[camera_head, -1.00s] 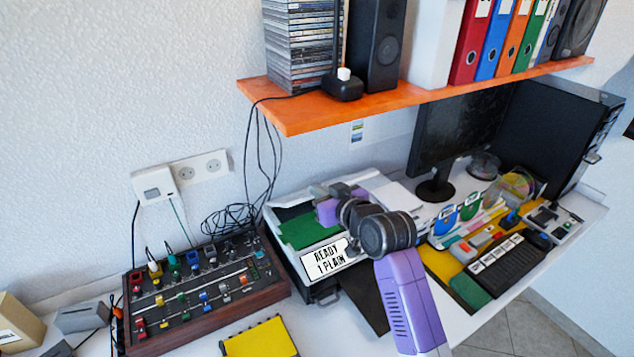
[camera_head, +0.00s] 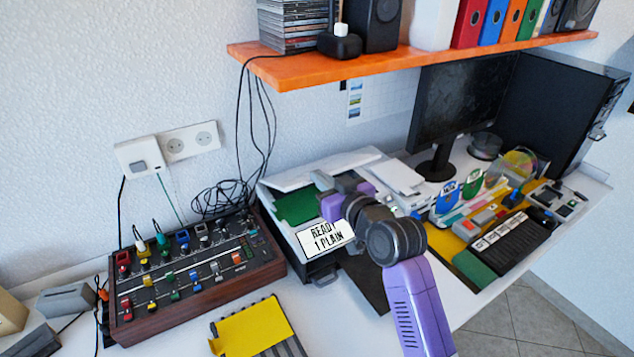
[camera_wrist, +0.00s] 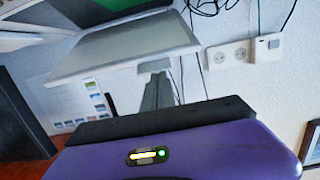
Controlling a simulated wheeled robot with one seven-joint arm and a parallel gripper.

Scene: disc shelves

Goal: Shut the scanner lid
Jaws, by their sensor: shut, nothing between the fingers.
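The scanner (camera_head: 322,265) stands on the desk, a pale box with a green area (camera_head: 296,207) showing in its opening and a "READY 1 PLAIN" sign at its front. Its white lid (camera_head: 305,174) is raised at the back, tilted over the bed; the wrist view shows it as a pale slab (camera_wrist: 125,48). My gripper (camera_head: 324,180) is shut and empty, over the scanner close to the lid. In the wrist view, its grey fingers (camera_wrist: 154,68) reach the lid's edge; I cannot tell whether they touch. My purple arm hides the scanner's right part.
An orange shelf (camera_head: 400,62) hangs above the desk. A mixer panel (camera_head: 190,275) stands left of the scanner, and a yellow pad (camera_head: 252,328) lies in front. A monitor (camera_head: 465,105), keyboard (camera_head: 505,245) and disc holders crowd the right. Loose cables (camera_head: 222,197) lie behind.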

